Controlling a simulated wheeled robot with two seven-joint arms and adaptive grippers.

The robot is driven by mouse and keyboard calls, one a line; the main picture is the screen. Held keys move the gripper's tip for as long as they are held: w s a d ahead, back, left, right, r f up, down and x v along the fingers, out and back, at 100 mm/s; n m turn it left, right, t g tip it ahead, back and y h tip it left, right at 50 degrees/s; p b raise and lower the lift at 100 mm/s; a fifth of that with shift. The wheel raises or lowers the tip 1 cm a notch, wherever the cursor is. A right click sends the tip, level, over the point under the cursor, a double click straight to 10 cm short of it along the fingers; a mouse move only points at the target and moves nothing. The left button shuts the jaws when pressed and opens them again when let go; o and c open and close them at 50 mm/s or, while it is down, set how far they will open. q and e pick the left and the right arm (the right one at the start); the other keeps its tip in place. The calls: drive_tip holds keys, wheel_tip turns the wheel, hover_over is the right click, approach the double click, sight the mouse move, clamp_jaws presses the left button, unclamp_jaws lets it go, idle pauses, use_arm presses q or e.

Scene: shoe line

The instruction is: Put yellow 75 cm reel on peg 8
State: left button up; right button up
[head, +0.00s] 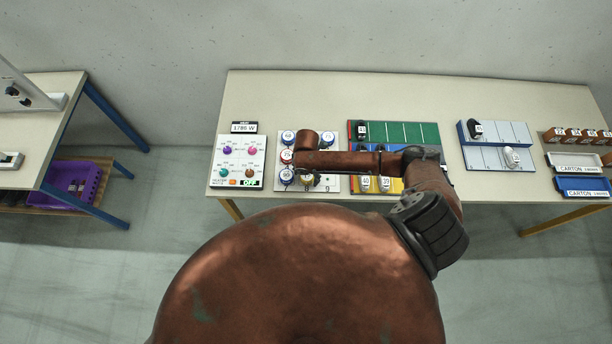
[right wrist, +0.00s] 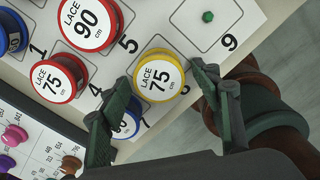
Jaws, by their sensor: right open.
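The yellow reel (right wrist: 160,78), labelled LACE 75 cm, stands on the white numbered peg board (right wrist: 190,22). It also shows small in the head view (head: 307,181), below my right wrist. My right gripper (right wrist: 158,76) is open above it, with one finger on each side in the right wrist view. I cannot tell whether the fingers touch it. The digit beside it is partly hidden, so I cannot read its place number. A bare green peg (right wrist: 208,16) stands beside the number 9. My left gripper is not in view.
A red 90 cm reel (right wrist: 90,22), a red 75 cm reel (right wrist: 58,80) and a blue reel (right wrist: 126,127) stand close by on the board. A heater panel (head: 241,163) is left of the board; coloured trays (head: 412,132) are to the right.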

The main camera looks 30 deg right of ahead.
sight(307, 176)
wheel_tip(307, 176, up, 13)
drive_tip(key=shift+f+b, duration=0.2)
drive_tip(key=shift+b, duration=0.2)
